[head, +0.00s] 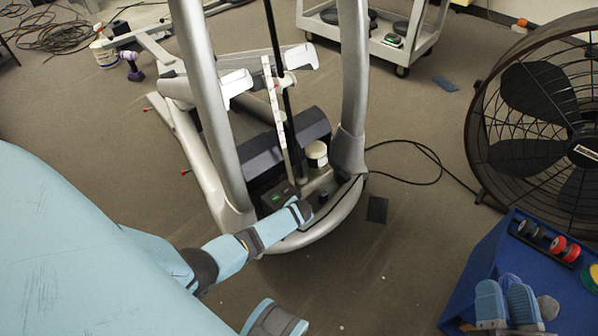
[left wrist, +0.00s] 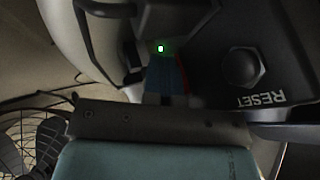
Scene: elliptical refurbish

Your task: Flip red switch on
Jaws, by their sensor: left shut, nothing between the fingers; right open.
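The elliptical machine's lower front (head: 298,240) is in the middle of the head view. My left gripper (head: 302,210) is down at its base; in the left wrist view it (left wrist: 166,85) is shut and empty, pointing at a dark panel. A small green light (left wrist: 160,48) glows just past its fingertips. A dim reddish strip shows beside the fingers; I cannot tell whether it is the red switch, or whether there is contact. The fingers hide part of the panel. My right gripper (head: 505,300) appears open at the lower right, in front of the blue cart.
A dark RESET button (left wrist: 240,68) is right of the fingers. A cable (head: 415,180) lies on the carpet. A white cart (head: 390,45) stands behind.

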